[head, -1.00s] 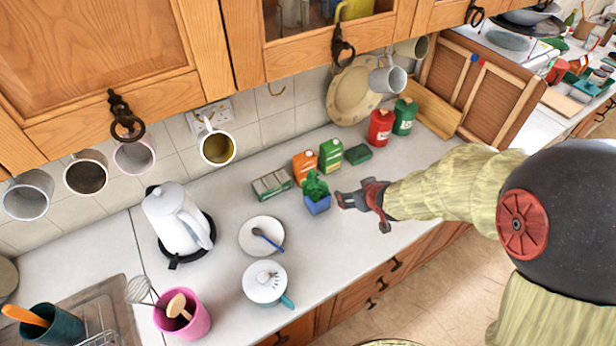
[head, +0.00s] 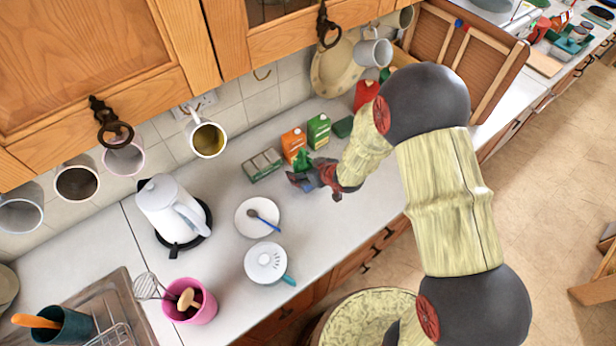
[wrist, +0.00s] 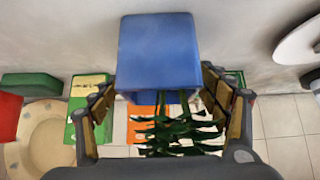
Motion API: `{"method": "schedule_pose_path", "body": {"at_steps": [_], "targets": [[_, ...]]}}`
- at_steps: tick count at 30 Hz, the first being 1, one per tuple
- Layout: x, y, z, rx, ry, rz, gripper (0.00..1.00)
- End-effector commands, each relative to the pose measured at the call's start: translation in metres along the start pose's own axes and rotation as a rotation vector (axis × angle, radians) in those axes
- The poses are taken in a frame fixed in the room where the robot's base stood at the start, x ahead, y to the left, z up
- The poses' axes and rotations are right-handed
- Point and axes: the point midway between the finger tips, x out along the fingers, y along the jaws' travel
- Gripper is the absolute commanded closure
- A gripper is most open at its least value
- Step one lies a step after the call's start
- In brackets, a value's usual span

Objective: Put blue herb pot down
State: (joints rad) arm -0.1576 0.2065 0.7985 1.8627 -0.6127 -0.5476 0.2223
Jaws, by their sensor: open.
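The blue herb pot (wrist: 158,52) fills the middle of the wrist view, its green leaves (wrist: 175,130) towards the bottom of that picture. My gripper (wrist: 160,108) is open, with one finger on each side of the pot; whether either touches it I cannot tell. In the head view my gripper (head: 315,178) is at the pot's place on the worktop, in front of the cartons. It hides most of the blue pot there; green herb leaves (head: 303,158) show just above it.
An orange carton (head: 293,145) and a green carton (head: 318,131) stand close behind, with a grey-green box (head: 262,166) to the left. The worktop (head: 330,225) in front is clear.

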Motion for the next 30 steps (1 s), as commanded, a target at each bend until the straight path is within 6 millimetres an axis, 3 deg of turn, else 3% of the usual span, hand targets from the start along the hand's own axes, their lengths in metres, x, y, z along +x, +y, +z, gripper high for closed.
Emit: {"method": "schedule_pose_path", "body": {"at_steps": [4,12,30], "targets": [[0.016,-0.001,0.001,-0.002,-0.001,-0.001,0.24],[0.019,0.000,0.000,-0.001,-0.001,0.000,0.24],[0.018,0.000,0.000,-0.001,0.000,0.000,0.58]]}}
